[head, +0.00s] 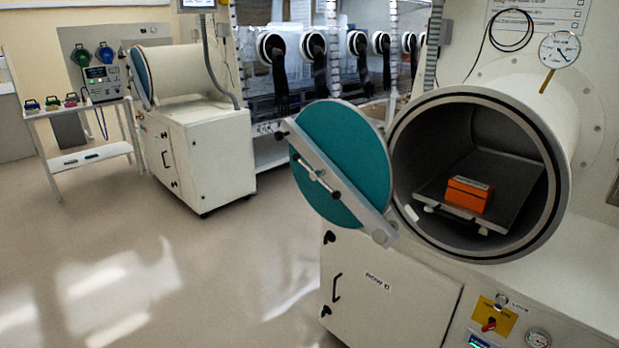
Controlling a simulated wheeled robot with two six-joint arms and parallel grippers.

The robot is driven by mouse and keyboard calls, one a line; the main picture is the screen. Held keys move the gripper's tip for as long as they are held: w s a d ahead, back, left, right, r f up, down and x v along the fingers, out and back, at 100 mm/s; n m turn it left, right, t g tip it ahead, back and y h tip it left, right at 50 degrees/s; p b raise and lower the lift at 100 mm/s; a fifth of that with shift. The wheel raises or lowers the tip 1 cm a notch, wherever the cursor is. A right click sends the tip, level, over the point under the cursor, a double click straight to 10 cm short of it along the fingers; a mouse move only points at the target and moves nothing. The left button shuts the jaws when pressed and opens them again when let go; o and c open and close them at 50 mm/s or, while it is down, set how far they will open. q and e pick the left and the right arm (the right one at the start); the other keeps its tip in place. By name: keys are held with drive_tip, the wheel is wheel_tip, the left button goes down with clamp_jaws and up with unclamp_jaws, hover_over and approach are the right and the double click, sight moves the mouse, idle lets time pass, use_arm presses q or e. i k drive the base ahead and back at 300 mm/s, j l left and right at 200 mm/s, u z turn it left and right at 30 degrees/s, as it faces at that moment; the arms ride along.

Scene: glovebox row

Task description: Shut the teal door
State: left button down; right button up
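The teal door (347,150) is a round disc with a grey bar (350,195) running diagonally across its face and a small handle with dark knobs. It stands open, swung out to the left of the round chamber opening (398,150). Inside the chamber, an orange box (467,195) sits on a grey sliding tray (520,190). Neither of my grippers shows in the head view.
A white cabinet (390,290) stands below the chamber, with a control panel (497,314) at its right. A second unit with a teal disc (140,77) stands at the back left. A small white table (90,155) is beside it. The floor at left is clear.

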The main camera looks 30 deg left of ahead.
sight(335, 137)
drive_tip(key=u, duration=0.95)
